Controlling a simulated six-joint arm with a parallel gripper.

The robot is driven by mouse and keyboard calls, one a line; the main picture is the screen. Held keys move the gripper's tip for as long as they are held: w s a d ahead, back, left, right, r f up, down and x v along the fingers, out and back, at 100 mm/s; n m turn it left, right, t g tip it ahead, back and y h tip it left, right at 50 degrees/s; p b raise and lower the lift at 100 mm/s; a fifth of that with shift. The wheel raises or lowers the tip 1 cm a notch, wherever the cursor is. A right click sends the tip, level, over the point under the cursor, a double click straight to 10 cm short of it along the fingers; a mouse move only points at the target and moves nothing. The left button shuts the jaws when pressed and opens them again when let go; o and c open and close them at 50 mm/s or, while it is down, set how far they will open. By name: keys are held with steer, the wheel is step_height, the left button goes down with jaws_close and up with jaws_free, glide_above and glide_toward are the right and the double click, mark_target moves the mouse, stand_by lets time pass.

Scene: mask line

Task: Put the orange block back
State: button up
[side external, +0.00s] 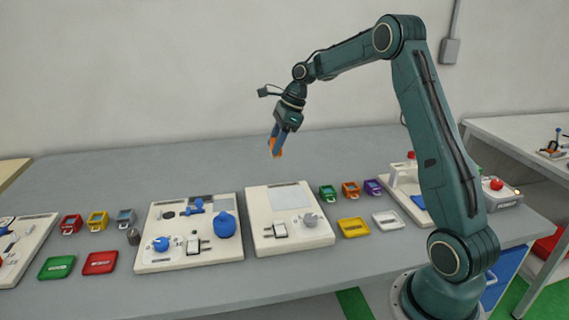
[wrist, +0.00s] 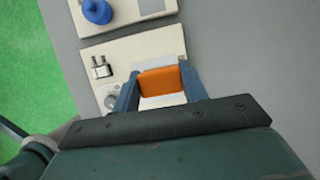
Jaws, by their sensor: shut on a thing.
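My gripper (side external: 276,143) is shut on the orange block (wrist: 163,82). In the side external view the block (side external: 275,149) is held in the air, above the back part of the table and the cream board with a pale panel. In the wrist view the block sits between the two blue-grey fingers of my gripper (wrist: 160,88), with the board behind it. The cream board (side external: 262,219) carries a pale square panel (side external: 289,197), a white toggle (side external: 280,230) and a grey knob (side external: 310,220). The block hides part of the panel in the wrist view.
Left of it stands another cream board (side external: 170,258) with a blue bulb-shaped part (side external: 225,224). Small green, orange and purple units (side external: 350,189) and yellow and white trays (side external: 353,228) lie to the right. Red and green trays (side external: 100,263) lie left. The table's back is clear.

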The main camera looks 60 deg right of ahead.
step_height(320, 180, up, 7)
glide_above(251, 202)
steer(key=s+d, duration=0.1)
steer(key=s, duration=0.1)
steer(key=f, duration=2)
steer(key=shift+w+d, duration=0.1)
steer(key=shift+w, duration=0.1)
steer(key=shift+f, duration=0.1)
steer(key=o, duration=0.9)
steer(key=v, duration=1.2)
steer(key=shift+r, duration=0.25)
